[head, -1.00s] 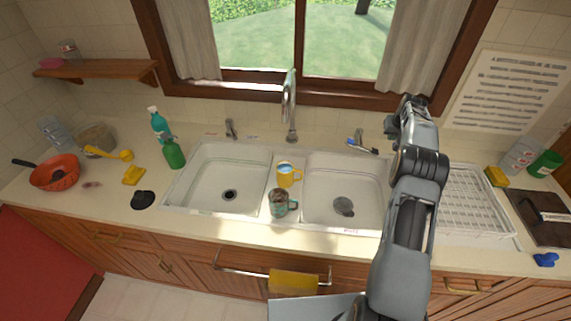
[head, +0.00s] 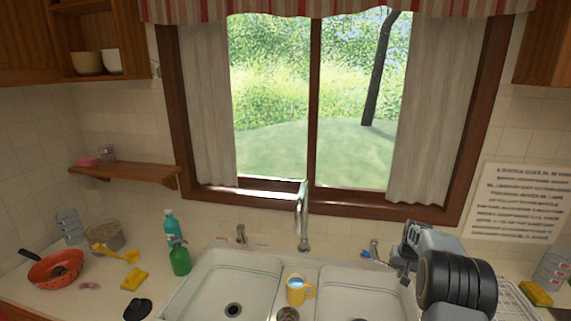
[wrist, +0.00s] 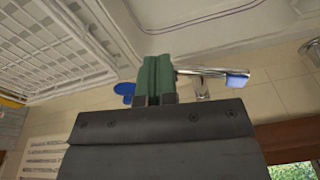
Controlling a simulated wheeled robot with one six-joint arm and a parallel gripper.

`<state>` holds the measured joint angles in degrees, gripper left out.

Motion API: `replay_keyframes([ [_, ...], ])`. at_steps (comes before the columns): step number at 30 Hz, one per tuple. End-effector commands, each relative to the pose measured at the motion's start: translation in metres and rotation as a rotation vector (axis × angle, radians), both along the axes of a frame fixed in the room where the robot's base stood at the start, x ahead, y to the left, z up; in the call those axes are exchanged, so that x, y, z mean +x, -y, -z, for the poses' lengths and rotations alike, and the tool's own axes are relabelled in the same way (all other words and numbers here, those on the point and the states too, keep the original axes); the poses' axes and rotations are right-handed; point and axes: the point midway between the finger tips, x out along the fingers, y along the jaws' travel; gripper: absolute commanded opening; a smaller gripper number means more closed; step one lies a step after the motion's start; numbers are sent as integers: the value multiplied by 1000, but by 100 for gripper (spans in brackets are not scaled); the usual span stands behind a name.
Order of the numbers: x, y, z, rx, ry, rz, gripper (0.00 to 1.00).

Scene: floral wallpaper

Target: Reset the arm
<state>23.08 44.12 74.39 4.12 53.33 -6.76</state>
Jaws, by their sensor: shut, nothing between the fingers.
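My gripper (head: 407,262) is at the lower right of the head view, in front of the wall and beside the right sink basin. In the wrist view, the green-padded fingers of my gripper (wrist: 158,80) are pressed together with nothing between them. A metal tap with a blue-tipped lever (wrist: 212,75) shows just right of the fingers; I cannot tell the exact gap. My arm's dark joint hides part of the counter and drying rack.
The double sink (head: 235,285) has a faucet (head: 303,220) behind it. A yellow mug (head: 297,291) stands on the divider. Green bottles (head: 179,258) and a red colander (head: 52,270) are at left. A white rack (wrist: 45,45) lies near the gripper. A yellow sponge (head: 536,293) is at right.

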Motion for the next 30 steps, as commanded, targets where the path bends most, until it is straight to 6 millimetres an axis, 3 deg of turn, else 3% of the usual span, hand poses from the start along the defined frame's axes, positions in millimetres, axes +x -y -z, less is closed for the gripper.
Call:
replay_keyframes([
  [3,-43,-45,-32,0,-24,-19,0],
  [9,-124,-110,-73,-14,-29,-63,0],
  [18,-244,-181,-95,-49,43,-170,0],
  [24,-288,-204,-100,-69,133,-240,0],
  [30,-298,-214,-119,-83,237,-281,0],
])
